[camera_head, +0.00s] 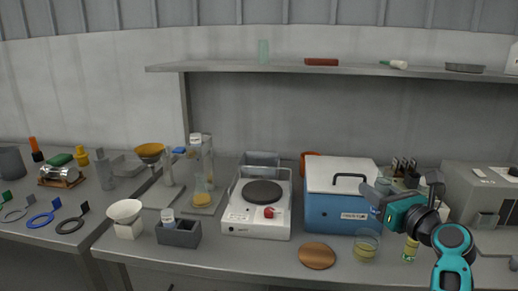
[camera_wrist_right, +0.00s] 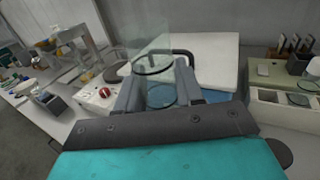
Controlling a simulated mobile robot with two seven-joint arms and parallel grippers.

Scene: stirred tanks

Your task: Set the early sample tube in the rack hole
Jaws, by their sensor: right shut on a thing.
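My right gripper (camera_head: 378,193) is in front of the blue cooler box, above the counter. In the right wrist view its fingers (camera_wrist_right: 158,92) are shut on a clear glass tube (camera_wrist_right: 152,66), which shows a dark ring around it. The tube is hard to make out in the head view, and I cannot tell whether it is the early sample one. A small grey rack block (camera_head: 180,236) stands at the left front of the counter. A small white-capped tube (camera_head: 168,217) stands in its left part; its right part looks empty. My left gripper is not in view.
The blue cooler box (camera_head: 330,206) with a white lid and a white hotplate (camera_head: 240,217) stand mid-counter. A glass beaker (camera_head: 366,246), a yellow-labelled vial (camera_head: 410,249) and a brown disc (camera_head: 317,256) are near the front. A white funnel (camera_head: 126,212) stands left of the rack.

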